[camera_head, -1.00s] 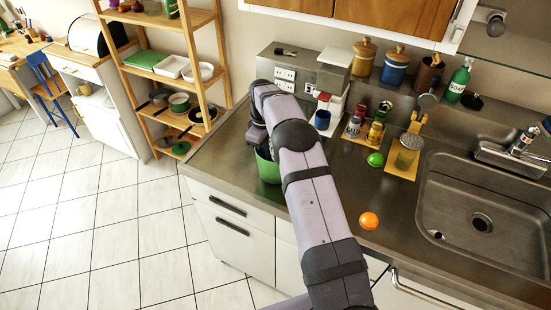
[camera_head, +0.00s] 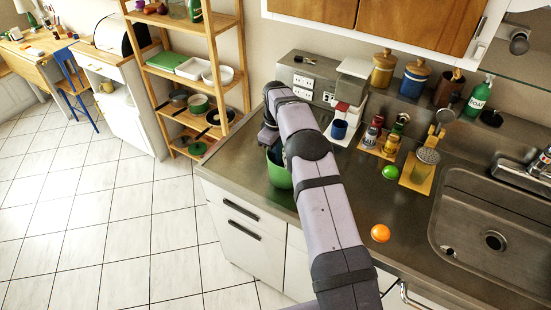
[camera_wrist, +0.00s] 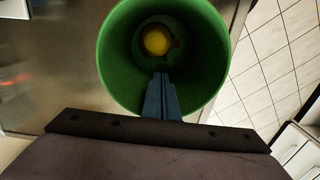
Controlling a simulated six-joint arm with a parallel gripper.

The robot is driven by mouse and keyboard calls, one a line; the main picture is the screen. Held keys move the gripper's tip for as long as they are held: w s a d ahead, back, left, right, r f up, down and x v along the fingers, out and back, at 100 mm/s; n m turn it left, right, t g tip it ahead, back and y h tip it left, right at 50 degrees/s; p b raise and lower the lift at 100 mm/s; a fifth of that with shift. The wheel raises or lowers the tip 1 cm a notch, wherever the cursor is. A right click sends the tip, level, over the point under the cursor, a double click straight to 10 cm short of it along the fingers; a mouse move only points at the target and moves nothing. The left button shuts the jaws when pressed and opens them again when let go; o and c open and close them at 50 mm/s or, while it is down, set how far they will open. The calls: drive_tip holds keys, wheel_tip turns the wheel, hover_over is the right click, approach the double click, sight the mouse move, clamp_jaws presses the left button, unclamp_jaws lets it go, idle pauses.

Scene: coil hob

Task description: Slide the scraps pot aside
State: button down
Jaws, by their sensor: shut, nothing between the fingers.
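The scraps pot is a green, open-topped pot (camera_head: 278,176) at the left end of the steel counter, partly hidden behind my arm in the head view. In the wrist view, I look down into the pot (camera_wrist: 118,62), which has a yellow round thing (camera_wrist: 157,40) and small dark reddish bits at its bottom. My gripper (camera_wrist: 162,76) is shut and empty. Its blue fingers overlap the near part of the pot's opening in that view; I cannot tell whether they touch its wall. In the head view the fingertips are hidden.
An orange ball (camera_head: 380,233) lies on the counter right of my arm, and a green ball (camera_head: 390,172) sits farther back. The sink (camera_head: 500,215) is on the right. The counter's left edge is close to the pot.

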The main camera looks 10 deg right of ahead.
wheel_tip(320, 180, up, 8)
drive_tip(key=p, duration=0.5)
drive_tip(key=shift+r+p, duration=0.2)
drive_tip(key=shift+p, duration=0.2)
drive_tip(key=s+a+r+m+b, duration=0.25)
drive_tip(key=s+m+b, duration=0.2)
drive_tip(key=s, duration=1.15)
drive_tip(key=s+f+m+b, duration=0.1)
drive_tip(key=s+f+m, duration=0.1)
drive_tip(key=s, duration=0.8)
drive_tip(key=s+f+m+b, duration=0.1)
drive_tip(key=s+f+m, duration=0.1)
drive_tip(key=s, duration=0.8)
drive_tip(key=shift+s+a, duration=0.15)
drive_tip(key=shift+a, duration=0.1)
drive_tip(key=shift+m, duration=0.25)
